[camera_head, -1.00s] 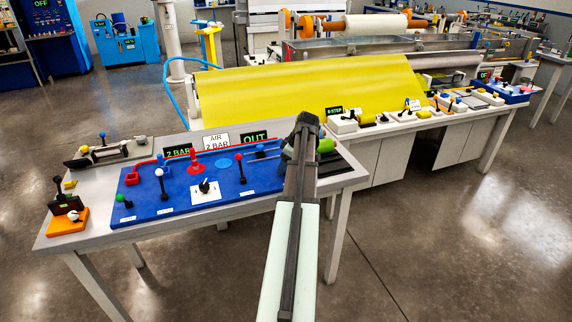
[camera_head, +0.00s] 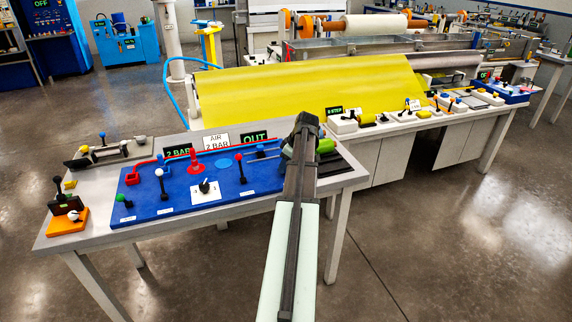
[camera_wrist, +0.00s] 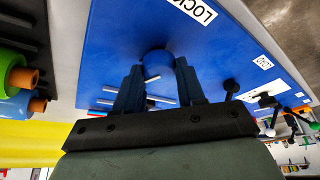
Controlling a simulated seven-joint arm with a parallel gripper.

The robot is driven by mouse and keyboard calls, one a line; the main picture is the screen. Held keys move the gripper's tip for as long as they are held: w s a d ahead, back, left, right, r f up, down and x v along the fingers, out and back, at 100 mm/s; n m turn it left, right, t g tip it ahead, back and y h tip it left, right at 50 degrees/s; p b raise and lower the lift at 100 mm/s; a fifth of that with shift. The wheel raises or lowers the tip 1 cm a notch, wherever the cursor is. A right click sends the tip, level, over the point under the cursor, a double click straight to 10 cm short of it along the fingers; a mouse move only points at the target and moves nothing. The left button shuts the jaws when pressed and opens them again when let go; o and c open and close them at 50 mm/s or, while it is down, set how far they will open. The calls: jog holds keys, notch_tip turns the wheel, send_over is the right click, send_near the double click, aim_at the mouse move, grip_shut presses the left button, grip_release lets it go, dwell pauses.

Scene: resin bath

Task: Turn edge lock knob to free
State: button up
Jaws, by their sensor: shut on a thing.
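The edge lock knob (camera_wrist: 158,62) is a round blue knob on the blue panel (camera_wrist: 125,30), with a LOCK label (camera_wrist: 192,9) beside it in the wrist view. My gripper (camera_wrist: 158,72) has one finger on each side of the knob and is shut on it. A pale bar shows at the knob's face between the fingers. In the head view, my arm reaches over the right end of the blue panel (camera_head: 145,207) and hides the knob. I cannot tell the knob's exact turned position.
Red, white and black levers and a white dial plate (camera_head: 205,194) stand on the panel to the left. A green roll (camera_head: 326,146) lies just right of my gripper. A yellow sheet (camera_head: 300,90) spreads behind the table.

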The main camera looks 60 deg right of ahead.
jog(key=m, duration=0.1)
jog(key=m+h, duration=0.1)
jog(key=m, duration=0.2)
jog(key=shift+a+m+h, duration=0.25)
jog(key=shift+m+h, duration=0.05)
jog(key=shift+h, duration=0.1)
jog(key=m, duration=0.2)
jog(key=m+g+h, duration=0.1)
jog(key=m, duration=0.1)
jog(key=shift+w+g, duration=0.1)
jog(key=shift+g, duration=0.2)
jog(key=m+g+h, duration=0.1)
jog(key=m, duration=0.4)
jog(key=shift+w, duration=0.15)
jog(key=shift+m+g, duration=1)
jog(key=shift+m, duration=0.9)
jog(key=shift+h, duration=0.3)
jog(key=o, duration=1)
jog(key=shift+o, duration=0.2)
jog(key=shift+a+r, duration=0.1)
jog(key=v, duration=1.3)
jog(key=shift+r, duration=0.3)
